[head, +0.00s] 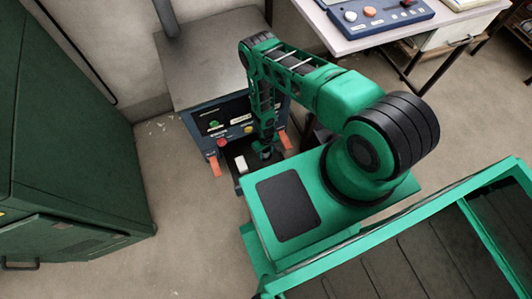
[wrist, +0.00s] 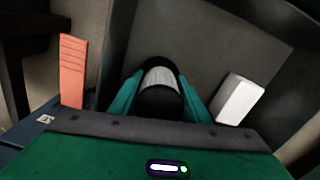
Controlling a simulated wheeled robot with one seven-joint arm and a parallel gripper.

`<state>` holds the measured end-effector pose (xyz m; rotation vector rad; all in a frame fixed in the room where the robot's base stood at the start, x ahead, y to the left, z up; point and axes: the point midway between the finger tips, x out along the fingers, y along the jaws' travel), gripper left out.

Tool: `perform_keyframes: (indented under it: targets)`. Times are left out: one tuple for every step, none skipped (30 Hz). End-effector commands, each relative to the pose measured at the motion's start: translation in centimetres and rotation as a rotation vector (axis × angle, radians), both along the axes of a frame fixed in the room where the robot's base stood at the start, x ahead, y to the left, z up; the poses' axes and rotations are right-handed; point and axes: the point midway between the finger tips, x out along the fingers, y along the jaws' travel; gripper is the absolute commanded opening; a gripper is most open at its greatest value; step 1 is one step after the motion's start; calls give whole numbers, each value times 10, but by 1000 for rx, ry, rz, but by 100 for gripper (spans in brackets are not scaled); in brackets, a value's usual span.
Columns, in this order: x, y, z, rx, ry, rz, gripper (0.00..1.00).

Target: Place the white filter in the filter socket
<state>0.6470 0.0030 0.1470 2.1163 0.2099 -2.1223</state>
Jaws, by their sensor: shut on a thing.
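My gripper (wrist: 160,98) points down and is shut on the white filter (wrist: 160,78), a short cylinder with a pale ribbed band and black ends. The teal fingers press on its left and right sides in the wrist view. In the head view my gripper (head: 264,151) is low in front of the blue machine (head: 222,122), over a dark tray-like area (head: 232,153), and the filter cannot be made out there. A white block (wrist: 237,99) lies on the dark surface right of my gripper, apart from it. I cannot make out the filter socket.
Orange handles (head: 215,166) stick out from the machine's front, close to my gripper. A dark green cabinet (head: 65,130) stands at the left. A white table (head: 400,28) with a blue control box (head: 375,13) is at the upper right. Open floor lies at the lower left.

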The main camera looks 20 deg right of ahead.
Motion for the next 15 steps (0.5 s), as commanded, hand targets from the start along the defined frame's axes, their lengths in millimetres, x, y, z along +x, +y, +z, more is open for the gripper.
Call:
perform_keyframes:
  targets:
    - [0, 0, -3, 0, -1, 0, 16]
    - [0, 0, -4, 0, -1, 0, 16]
    - [0, 0, -4, 0, -1, 0, 16]
    - [1, 0, -5, 0, -1, 0, 16]
    - [1, 0, -4, 0, -1, 0, 16]
    - [1, 0, -4, 0, -1, 0, 16]
    - [1, 0, -4, 0, -1, 0, 16]
    - [1, 0, -4, 0, -1, 0, 16]
    - [1, 0, -4, 0, -1, 0, 16]
    - [1, 0, -4, 0, -1, 0, 16]
    - [1, 0, -5, 0, -1, 0, 16]
    - [0, 0, -6, 0, -1, 0, 16]
    - [0, 0, -7, 0, -1, 0, 16]
    - [0, 0, -8, 0, -1, 0, 16]
    - [0, 0, -9, 0, -1, 0, 16]
